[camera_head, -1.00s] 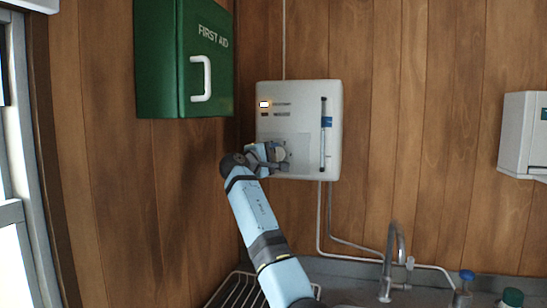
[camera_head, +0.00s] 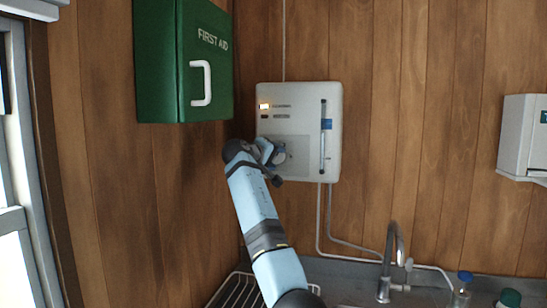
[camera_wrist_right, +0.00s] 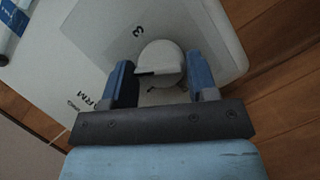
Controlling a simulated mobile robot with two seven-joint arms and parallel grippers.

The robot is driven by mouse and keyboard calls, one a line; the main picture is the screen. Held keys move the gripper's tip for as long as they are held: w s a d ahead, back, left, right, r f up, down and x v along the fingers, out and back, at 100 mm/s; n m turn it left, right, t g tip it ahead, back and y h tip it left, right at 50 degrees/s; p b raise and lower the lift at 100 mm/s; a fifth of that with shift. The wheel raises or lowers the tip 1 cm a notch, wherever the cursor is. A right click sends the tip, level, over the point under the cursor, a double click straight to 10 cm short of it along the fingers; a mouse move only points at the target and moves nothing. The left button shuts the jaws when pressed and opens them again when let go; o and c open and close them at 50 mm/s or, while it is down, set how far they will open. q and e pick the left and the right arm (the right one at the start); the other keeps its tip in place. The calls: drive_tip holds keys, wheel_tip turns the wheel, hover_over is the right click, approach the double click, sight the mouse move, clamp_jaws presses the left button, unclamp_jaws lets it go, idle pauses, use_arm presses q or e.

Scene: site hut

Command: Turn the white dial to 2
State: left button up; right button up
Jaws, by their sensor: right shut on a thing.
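The white dial (camera_wrist_right: 163,58) is a round knob with a dark line or edge across it, on a grey panel (camera_wrist_right: 100,25) of the white wall unit (camera_head: 300,95). In the wrist view a "3" is printed beside the dial; other marks near it are partly hidden. My right gripper (camera_wrist_right: 160,80) has its two blue fingers on either side of the dial and is shut on it. In the head view the right gripper (camera_head: 275,155) is at the unit's lower left and hides most of the dial. My left gripper is not in view.
A green first aid cabinet (camera_head: 160,60) hangs close above and left of my right arm. A tap (camera_head: 391,255) and sink are below right, with bottles (camera_head: 463,285) beside them. A wire rack (camera_head: 236,290) lies below. A white dispenser (camera_head: 520,135) is at far right.

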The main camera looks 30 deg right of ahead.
idle(0.5)
drive_tip(key=o, duration=0.9)
drive_tip(key=b+v, duration=0.1)
drive_tip(key=v, duration=1.3)
drive_tip(key=shift+d, duration=0.1)
